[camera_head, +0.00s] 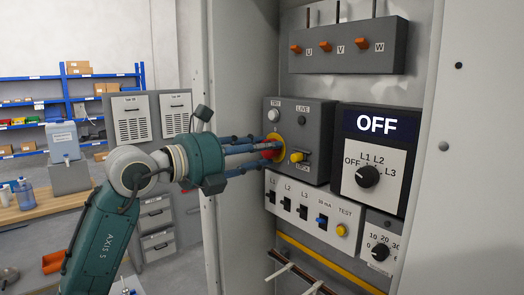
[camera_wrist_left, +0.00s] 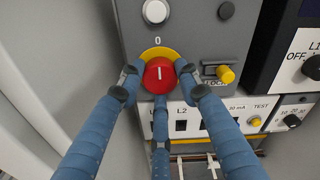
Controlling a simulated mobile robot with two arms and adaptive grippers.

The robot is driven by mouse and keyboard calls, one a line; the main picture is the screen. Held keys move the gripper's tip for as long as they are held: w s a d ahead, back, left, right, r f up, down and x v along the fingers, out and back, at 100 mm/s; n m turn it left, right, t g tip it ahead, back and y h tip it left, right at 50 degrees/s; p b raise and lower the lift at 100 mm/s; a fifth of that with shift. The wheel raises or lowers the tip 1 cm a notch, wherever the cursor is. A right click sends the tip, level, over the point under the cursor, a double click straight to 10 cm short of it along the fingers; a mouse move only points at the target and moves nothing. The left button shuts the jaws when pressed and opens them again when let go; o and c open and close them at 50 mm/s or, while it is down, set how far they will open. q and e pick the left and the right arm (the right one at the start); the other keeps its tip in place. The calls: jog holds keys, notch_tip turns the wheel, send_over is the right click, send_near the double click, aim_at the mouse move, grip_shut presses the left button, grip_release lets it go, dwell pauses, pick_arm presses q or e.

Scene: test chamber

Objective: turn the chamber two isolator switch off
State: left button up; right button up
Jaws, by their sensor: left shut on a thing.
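The isolator switch is a red round knob (camera_wrist_left: 158,74) on a yellow plate (camera_wrist_left: 156,53), set in a dark grey box (camera_head: 316,122) inside the cabinet. A "0" stands above the plate in the left wrist view, and the knob's white line is upright, in line with it. My left gripper (camera_head: 264,150) comes in from the left and is shut on the knob, its blue fingers around the rim. In the head view the fingers hide much of the red knob. My right gripper is not in view.
A yellow lock part (camera_wrist_left: 226,74) sticks out right of the knob. The LIVE lamp (camera_head: 302,120) above looks dark. A display (camera_head: 378,124) reads OFF over a black selector (camera_head: 367,176). Breakers (camera_head: 303,211) sit below. The cabinet's side wall (camera_head: 235,85) stands close by the gripper.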

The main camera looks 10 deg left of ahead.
pick_arm(q)
jog(key=o, duration=1.2)
jog(key=shift+s+a, duration=0.1)
jog(key=v, duration=1.2)
